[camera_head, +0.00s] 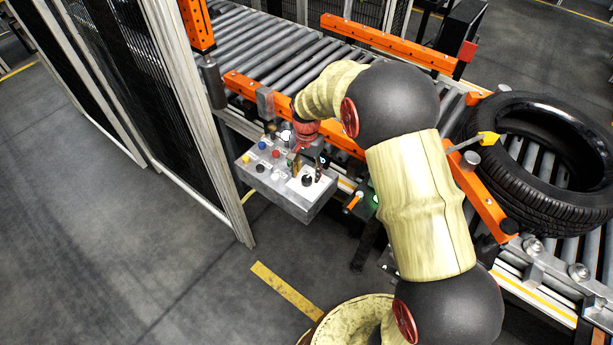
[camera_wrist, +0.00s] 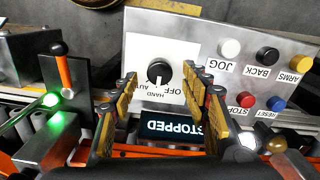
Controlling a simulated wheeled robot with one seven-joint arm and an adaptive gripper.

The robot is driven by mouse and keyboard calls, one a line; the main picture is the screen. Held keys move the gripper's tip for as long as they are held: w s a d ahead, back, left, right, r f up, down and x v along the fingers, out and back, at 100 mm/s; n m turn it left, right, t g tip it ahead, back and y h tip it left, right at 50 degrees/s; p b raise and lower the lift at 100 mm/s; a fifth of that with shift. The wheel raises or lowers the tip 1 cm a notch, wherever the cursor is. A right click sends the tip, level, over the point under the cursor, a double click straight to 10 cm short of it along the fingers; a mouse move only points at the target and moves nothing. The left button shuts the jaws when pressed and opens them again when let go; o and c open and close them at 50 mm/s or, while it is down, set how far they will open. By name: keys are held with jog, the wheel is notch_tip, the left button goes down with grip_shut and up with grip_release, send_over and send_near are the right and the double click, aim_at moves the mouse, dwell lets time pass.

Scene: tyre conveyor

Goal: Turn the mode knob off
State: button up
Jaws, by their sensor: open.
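The mode knob (camera_wrist: 159,72) is a round black knob with a light pointer mark, on a white plate lettered HAND, OFF and AUTO. The lettering appears upside down in the wrist view, and I cannot tell for sure which word the pointer marks. The knob also shows in the head view (camera_head: 307,180) on the grey control box (camera_head: 296,205). My gripper (camera_wrist: 159,76) is open and empty, its yellow-brown fingers on either side of the knob in the wrist view. I see no contact with the knob. In the head view my gripper (camera_head: 307,167) is just behind the knob, over the box.
A display (camera_wrist: 175,129) beside the plate reads STOPPED. Coloured push buttons, including a black one (camera_wrist: 268,56), sit on the same panel. An orange-handled lever (camera_wrist: 62,68) stands left, near a green light (camera_wrist: 50,100). A tyre (camera_head: 540,160) lies on the roller conveyor (camera_head: 270,45).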

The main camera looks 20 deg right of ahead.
jog(key=shift+f, duration=1.15)
jog(key=shift+c, duration=1.1)
jog(key=c, duration=0.9)
jog(key=shift+n, duration=0.4)
jog(key=n+p, duration=0.1)
jog(key=n, duration=0.2)
jog(key=shift+r+n, duration=0.1)
jog(key=shift+n, duration=0.2)
jog(key=shift+c, duration=0.2)
jog(key=shift+n+p, duration=0.4)
jog(key=shift+n, duration=1.9)
